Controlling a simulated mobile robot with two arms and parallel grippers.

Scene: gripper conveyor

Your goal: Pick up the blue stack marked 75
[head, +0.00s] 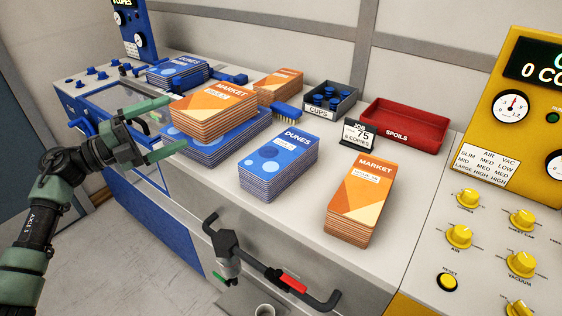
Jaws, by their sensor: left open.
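A blue stack labelled DUNES (278,163) stands alone at the counter's front middle. A larger blue stack (217,143) lies to its left, partly hidden under an orange MARKET stack (213,111). Another blue DUNES stack (177,74) sits at the back left. My right gripper is out of view.
An orange MARKET stack (358,205) stands front right, another (279,84) behind. A blue brush (286,112), a grey CUPS bin (330,101) and a red SPOILS tray (404,126) line the back. A dark handlebar (268,269) is at the counter's front. A yellow control panel (490,200) is right.

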